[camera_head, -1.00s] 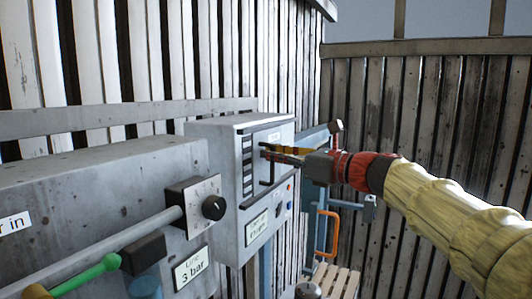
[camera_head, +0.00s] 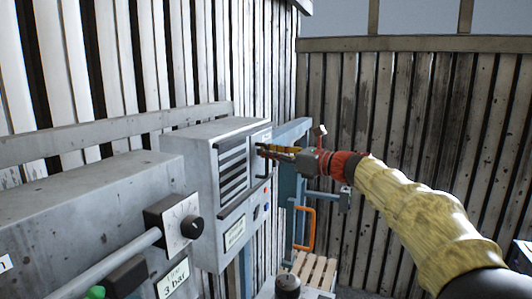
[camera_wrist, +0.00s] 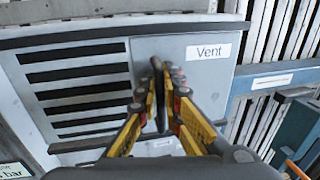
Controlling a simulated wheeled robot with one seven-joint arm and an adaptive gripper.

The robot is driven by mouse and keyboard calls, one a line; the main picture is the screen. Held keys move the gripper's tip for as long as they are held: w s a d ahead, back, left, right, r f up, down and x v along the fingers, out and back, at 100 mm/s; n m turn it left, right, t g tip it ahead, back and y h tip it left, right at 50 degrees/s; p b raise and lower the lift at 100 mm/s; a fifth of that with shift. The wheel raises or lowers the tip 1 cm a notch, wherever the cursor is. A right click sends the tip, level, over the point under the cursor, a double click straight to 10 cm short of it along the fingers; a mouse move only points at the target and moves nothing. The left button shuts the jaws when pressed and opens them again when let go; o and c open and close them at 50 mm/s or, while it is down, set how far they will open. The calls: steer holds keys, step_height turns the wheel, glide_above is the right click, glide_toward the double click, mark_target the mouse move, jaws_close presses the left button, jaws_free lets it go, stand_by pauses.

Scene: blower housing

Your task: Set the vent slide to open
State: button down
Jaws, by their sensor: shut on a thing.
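The vent slide is a grey plate (camera_wrist: 205,80) with a "Vent" label (camera_wrist: 210,51), between dark rails at the right end of a grey housing. It also shows in the head view (camera_head: 262,137). Dark slots (camera_wrist: 75,75) lie uncovered to its left. My gripper (camera_wrist: 162,85) is shut on the slide's dark upright handle (camera_wrist: 157,68), with a finger on each side. In the head view my gripper (camera_head: 263,152) reaches the handle from the right. The fingers hide part of the handle.
A black knob (camera_head: 191,227) and a grey pipe (camera_head: 130,255) are at the lower left. A blue post (camera_wrist: 290,130) stands right of the housing. An orange handle (camera_head: 308,228) and a slatted wooden surface (camera_head: 315,270) are below my arm.

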steer(key=c, duration=2)
jaws_free()
steer(key=shift+w+d, duration=0.2)
steer(key=shift+w, duration=0.05)
steer(key=shift+a, duration=0.1)
steer(key=shift+s, duration=0.1)
steer(key=v, duration=1.2)
